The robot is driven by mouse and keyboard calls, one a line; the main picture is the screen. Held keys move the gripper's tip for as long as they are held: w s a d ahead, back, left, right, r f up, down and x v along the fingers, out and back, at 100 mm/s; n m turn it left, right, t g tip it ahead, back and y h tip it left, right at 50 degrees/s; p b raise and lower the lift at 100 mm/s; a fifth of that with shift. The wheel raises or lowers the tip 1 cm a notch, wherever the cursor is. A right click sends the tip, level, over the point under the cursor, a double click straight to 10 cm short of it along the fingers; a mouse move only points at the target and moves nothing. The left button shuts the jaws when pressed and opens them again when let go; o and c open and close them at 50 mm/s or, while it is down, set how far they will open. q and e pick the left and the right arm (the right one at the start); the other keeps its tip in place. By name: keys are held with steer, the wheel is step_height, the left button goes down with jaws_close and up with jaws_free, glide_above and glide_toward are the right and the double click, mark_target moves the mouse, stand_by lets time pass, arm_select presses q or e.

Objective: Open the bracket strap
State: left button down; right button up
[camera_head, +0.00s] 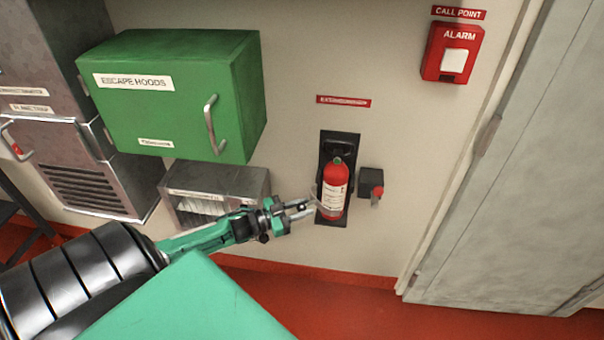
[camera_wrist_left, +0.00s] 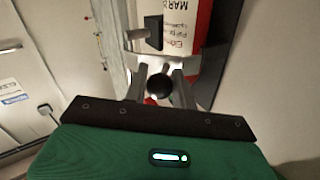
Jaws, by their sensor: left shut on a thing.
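The red fire extinguisher (camera_head: 335,190) with a white label stands upright in its black wall bracket (camera_head: 327,152). In the left wrist view, the extinguisher (camera_wrist_left: 186,22) has a grey metal bracket strap (camera_wrist_left: 180,55) across its front. A black round knob (camera_wrist_left: 158,87) sits just below the strap. My left gripper (camera_head: 311,208) is at the lower left of the extinguisher. In the wrist view its two fingers (camera_wrist_left: 160,80) are shut on the black knob. The strap is barely visible in the head view. My right gripper is not in view.
A small dark box with a red part (camera_head: 373,188) is on the wall right of the bracket. A red alarm call point (camera_head: 452,50) is upper right, beside a grey door (camera_head: 520,170).

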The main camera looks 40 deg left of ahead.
arm_select(q)
steer(key=c, duration=1.2)
jaws_free()
steer(key=shift+o, duration=0.2)
steer(key=shift+s, duration=0.1)
steer(key=v, duration=1.3)
steer(key=shift+s+a+b, duration=0.2)
steer(key=shift+b, duration=0.1)
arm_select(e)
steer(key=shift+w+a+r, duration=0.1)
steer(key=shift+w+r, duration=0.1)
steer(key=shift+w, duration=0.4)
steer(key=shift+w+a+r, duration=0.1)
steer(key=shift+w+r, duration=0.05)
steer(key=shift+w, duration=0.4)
